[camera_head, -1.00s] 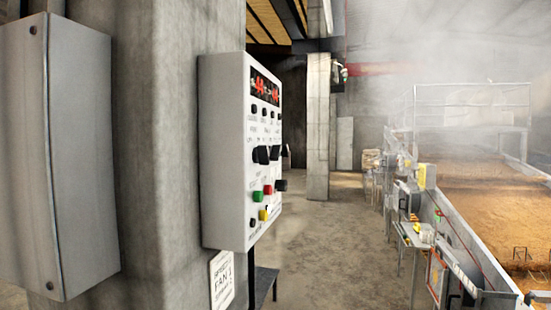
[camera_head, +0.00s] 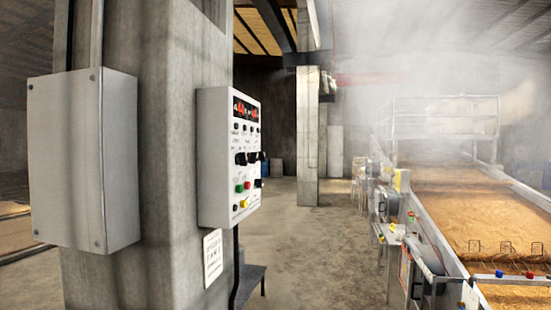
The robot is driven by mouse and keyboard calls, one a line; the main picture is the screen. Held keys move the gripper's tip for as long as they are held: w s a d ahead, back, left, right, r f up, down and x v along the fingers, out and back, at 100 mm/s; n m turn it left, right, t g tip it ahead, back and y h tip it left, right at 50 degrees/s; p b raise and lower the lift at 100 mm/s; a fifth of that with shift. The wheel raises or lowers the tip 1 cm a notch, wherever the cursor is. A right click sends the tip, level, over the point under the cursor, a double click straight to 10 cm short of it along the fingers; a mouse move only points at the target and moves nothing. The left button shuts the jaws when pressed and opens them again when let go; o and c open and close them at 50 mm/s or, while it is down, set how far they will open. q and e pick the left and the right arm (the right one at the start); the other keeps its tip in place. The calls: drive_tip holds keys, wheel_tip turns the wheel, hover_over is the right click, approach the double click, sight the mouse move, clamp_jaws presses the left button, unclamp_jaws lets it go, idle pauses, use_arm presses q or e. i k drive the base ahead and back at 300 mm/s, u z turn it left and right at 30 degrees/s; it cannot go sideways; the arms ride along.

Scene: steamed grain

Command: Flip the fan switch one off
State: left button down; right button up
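A white control panel (camera_head: 229,157) is fixed to the side of a concrete pillar, left of the middle of the head view. Its face is seen at a slant. It carries a red digital display (camera_head: 246,109), several black knobs or switches (camera_head: 241,159), a green button (camera_head: 239,188), a red button (camera_head: 247,185) and a yellow button (camera_head: 244,203). The labels are too small to read, so I cannot tell which one is fan switch one. A white sign (camera_head: 213,258) with blurred text hangs on the pillar below the panel. Neither of my grippers is in view.
The concrete pillar (camera_head: 165,150) carries a grey box (camera_head: 85,160) on its near left face. A dark metal stand (camera_head: 250,280) is on the floor behind the pillar. A long steaming grain bed (camera_head: 460,200) with metal walls runs along the right. Floor (camera_head: 310,240) between is clear.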

sight(240, 158)
drive_tip(key=z, duration=0.9)
drive_tip(key=i, duration=1.2)
drive_tip(key=u, duration=0.05)
